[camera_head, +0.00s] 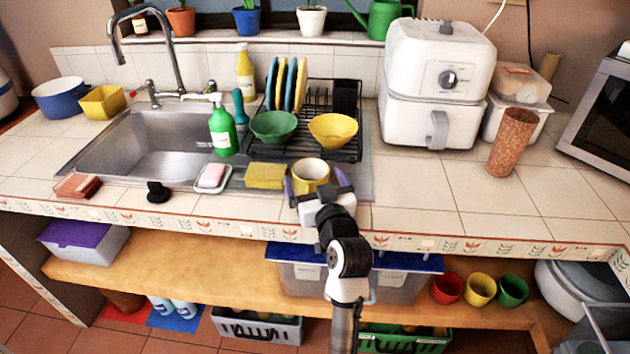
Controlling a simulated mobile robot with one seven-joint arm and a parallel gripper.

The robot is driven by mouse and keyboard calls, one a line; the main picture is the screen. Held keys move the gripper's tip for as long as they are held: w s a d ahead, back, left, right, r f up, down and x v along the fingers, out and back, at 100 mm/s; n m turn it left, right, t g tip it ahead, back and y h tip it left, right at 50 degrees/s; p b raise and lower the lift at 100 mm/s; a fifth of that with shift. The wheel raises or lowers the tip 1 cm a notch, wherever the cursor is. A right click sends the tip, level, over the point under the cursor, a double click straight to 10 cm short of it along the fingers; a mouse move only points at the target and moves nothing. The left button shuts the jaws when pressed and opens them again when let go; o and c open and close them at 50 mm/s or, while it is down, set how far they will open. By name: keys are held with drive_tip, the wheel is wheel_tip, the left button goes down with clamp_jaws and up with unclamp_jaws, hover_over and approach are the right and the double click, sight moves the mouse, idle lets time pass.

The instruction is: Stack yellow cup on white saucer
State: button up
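A yellow cup (311,171) with a pale inside stands upright at the front of the drying area, just right of a yellow sponge. My gripper (316,184) is at the cup from the front, with one purple-tipped finger on each side of it. I cannot tell whether the fingers press on the cup or stand slightly apart from it. The cup's lower front is partly hidden by the gripper. I cannot make out a white saucer for certain; a small white dish (213,178) left of the sponge holds a pink soap bar.
The dish rack (345,148) behind the cup holds a green bowl (273,126), a yellow bowl (333,130) and upright plates. The yellow sponge (265,176) lies close left. A white air fryer (436,85) stands right. The counter right of my gripper is clear.

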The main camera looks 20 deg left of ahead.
drive_tip(key=shift+r+p, duration=0.3)
drive_tip(key=b+v, duration=0.1)
drive_tip(key=v, duration=0.1)
drive_tip(key=b+v, duration=0.1)
drive_tip(key=v, duration=0.1)
drive_tip(key=b+v, duration=0.1)
drive_tip(key=v, duration=0.2)
drive_tip(key=shift+f, duration=0.4)
drive_tip(key=shift+r+p+v, duration=0.15)
drive_tip(key=shift+p+v, duration=1.1)
drive_tip(key=shift+p, duration=0.3)
drive_tip(key=shift+r+p+v, duration=0.2)
drive_tip(key=shift+p+v, duration=1.05)
drive_tip(key=shift+p, duration=0.3)
drive_tip(key=shift+a, duration=0.1)
